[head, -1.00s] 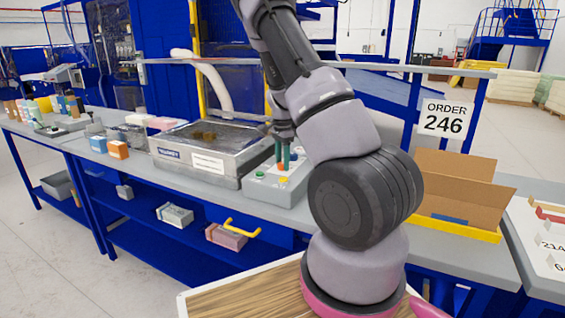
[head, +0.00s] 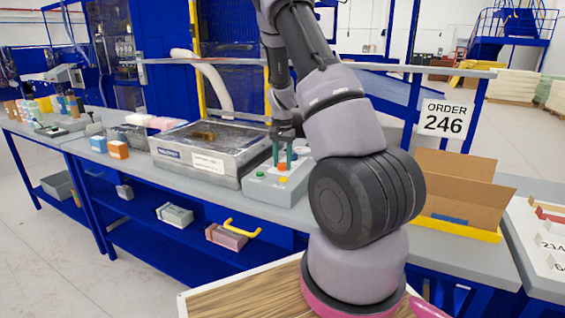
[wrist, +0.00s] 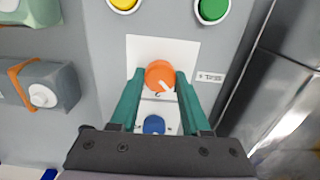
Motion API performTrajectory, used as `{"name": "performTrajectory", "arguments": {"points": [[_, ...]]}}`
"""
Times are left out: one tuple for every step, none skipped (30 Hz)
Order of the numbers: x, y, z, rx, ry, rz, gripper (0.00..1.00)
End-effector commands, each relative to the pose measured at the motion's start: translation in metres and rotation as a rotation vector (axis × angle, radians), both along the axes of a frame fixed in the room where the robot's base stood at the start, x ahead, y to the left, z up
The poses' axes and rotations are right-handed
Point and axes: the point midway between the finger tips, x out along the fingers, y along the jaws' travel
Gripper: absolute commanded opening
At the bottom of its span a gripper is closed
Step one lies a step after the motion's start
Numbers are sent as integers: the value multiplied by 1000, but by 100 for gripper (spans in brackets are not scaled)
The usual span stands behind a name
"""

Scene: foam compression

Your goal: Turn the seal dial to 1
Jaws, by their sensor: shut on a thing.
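An orange dial (wrist: 160,75) with a white pointer mark sits on a white panel of the grey control box (head: 262,194). The dial also shows in the head view (head: 283,166). In the wrist view the pointer slants toward the lower right. The scale marks are too small to read, and the fingers hide part of the panel. My gripper (wrist: 160,92) points down at the box, its green fingers on both sides of the orange dial, shut on it. A blue dial (wrist: 154,125) sits nearer my palm on the same panel.
Yellow (wrist: 124,3) and green (wrist: 212,9) buttons sit beyond the panel. A metal sealing machine (head: 190,160) stands left of the box. An open cardboard box (head: 450,190) is at the right.

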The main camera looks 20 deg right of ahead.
Motion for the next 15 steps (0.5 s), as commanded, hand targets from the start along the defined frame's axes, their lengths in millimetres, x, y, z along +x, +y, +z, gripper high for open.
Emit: {"name": "performTrajectory", "arguments": {"points": [[1, 1, 0, 0, -1, 4, 0], [1, 1, 0, 0, -1, 4, 0], [1, 1, 0, 0, -1, 5, 0], [1, 1, 0, 0, -1, 5, 0], [1, 1, 0, 0, -1, 4, 0], [1, 1, 0, 0, -1, 4, 0], [1, 1, 0, 0, -1, 4, 0], [1, 1, 0, 0, -1, 4, 0], [1, 1, 0, 0, -1, 4, 0], [1, 1, 0, 0, -1, 4, 0], [1, 1, 0, 0, -1, 4, 58], [1, 1, 0, 0, -1, 3, 74], [1, 1, 0, 0, -1, 3, 77], [0, 1, 0, 1, -1, 3, 77], [0, 0, 0, 1, -1, 3, 77]]}}
